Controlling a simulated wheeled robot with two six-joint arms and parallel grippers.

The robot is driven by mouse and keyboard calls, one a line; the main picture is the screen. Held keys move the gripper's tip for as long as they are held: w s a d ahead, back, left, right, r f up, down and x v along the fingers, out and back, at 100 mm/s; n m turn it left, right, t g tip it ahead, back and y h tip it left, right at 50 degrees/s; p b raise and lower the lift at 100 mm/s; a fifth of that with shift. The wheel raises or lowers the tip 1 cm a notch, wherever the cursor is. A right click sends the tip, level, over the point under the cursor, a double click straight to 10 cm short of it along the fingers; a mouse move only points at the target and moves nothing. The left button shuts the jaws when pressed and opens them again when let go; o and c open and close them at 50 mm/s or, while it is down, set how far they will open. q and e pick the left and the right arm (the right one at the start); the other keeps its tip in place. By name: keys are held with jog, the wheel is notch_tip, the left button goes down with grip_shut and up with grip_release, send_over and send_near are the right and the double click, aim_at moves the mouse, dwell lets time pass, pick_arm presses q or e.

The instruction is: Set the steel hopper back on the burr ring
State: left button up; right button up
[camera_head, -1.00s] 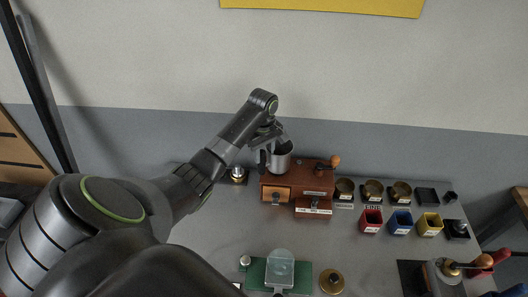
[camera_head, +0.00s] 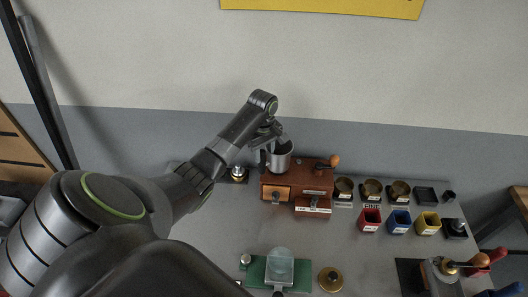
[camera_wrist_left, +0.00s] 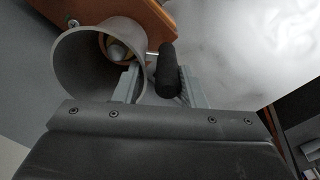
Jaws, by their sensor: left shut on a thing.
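The steel hopper (camera_head: 279,155) is a grey open cylinder with a dark side handle (camera_wrist_left: 168,70). It is at the wooden grinder (camera_head: 297,181), over the left part of its top. My left gripper (camera_head: 268,146) is shut on the hopper's handle; in the left wrist view its fingers (camera_wrist_left: 160,88) are on both sides of the handle. Through the hopper (camera_wrist_left: 75,80) in that view, an orange-brown ring with a pale rounded centre (camera_wrist_left: 117,50) shows, the burr ring by its look. Whether the hopper touches the ring I cannot tell. My right gripper is not seen.
The grinder's crank knob (camera_head: 334,160) is right of the hopper. Several brass bowls and red (camera_head: 370,219), blue (camera_head: 399,222) and yellow (camera_head: 428,223) cups stand further right. A green mat (camera_head: 256,272) with a scoop-like clear container (camera_head: 281,265) and a brass lid (camera_head: 331,279) lie in front.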

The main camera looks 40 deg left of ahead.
pick_arm(q)
jog(key=shift+f+b, duration=0.4)
jog(key=shift+f, duration=0.7)
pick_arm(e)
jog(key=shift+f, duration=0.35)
pick_arm(q)
jog(key=o, duration=1.1)
jog(key=shift+o, duration=0.2)
